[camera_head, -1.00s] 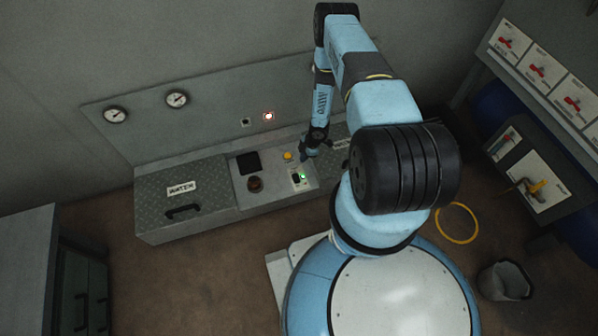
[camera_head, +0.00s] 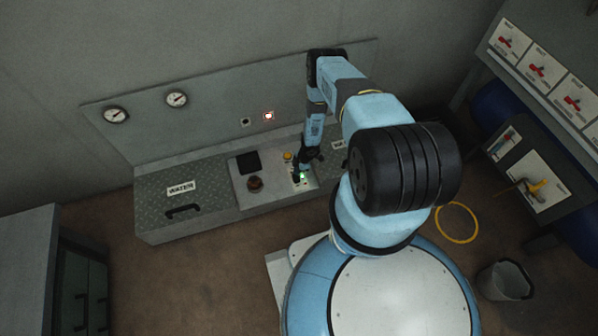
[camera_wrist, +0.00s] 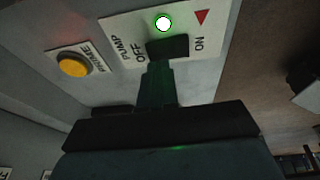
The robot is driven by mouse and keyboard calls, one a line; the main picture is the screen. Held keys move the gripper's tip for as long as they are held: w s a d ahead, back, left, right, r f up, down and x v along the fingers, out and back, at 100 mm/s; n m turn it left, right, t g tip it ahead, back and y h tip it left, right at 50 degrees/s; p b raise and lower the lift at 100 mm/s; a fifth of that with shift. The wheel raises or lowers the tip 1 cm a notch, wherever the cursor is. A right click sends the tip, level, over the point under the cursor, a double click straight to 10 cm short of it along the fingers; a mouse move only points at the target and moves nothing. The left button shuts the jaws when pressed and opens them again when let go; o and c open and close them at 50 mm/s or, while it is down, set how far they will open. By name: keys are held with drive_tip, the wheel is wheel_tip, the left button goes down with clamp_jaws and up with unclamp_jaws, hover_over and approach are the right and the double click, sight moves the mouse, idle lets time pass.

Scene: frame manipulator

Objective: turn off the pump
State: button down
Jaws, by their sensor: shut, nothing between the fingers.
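The pump switch (camera_wrist: 168,46) is a dark rocker on a white plate (camera_wrist: 120,22) marked PUMP, OFF and ON. A green lamp (camera_wrist: 163,23) beside it is lit; the lamp also shows in the head view (camera_head: 303,177). My gripper (camera_wrist: 158,68) is shut and empty, with its fingertips right at the switch, on the side near the OFF lettering. I cannot tell whether they touch it. In the head view my gripper (camera_head: 297,176) is over the pump plate and hides most of the switch.
A yellow button (camera_wrist: 75,65) sits on a plate left of the pump plate. On the console are a dark round knob (camera_head: 255,183) and a black panel (camera_head: 248,162). A red lamp (camera_head: 268,116) is lit on the back panel. A WATER box (camera_head: 160,207) stands left.

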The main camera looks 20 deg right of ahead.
drive_tip(key=shift+w+f, duration=0.15)
drive_tip(key=shift+f, duration=0.7)
drive_tip(key=shift+a+f, duration=0.15)
drive_tip(key=shift+f, duration=0.05)
drive_tip(key=shift+w+f, duration=0.1)
drive_tip(key=shift+w, duration=0.1)
drive_tip(key=shift+d, duration=0.3)
drive_tip(key=shift+s+a, duration=0.1)
drive_tip(key=shift+s, duration=0.15)
drive_tip(key=shift+s+r, duration=0.2)
drive_tip(key=shift+s, duration=0.4)
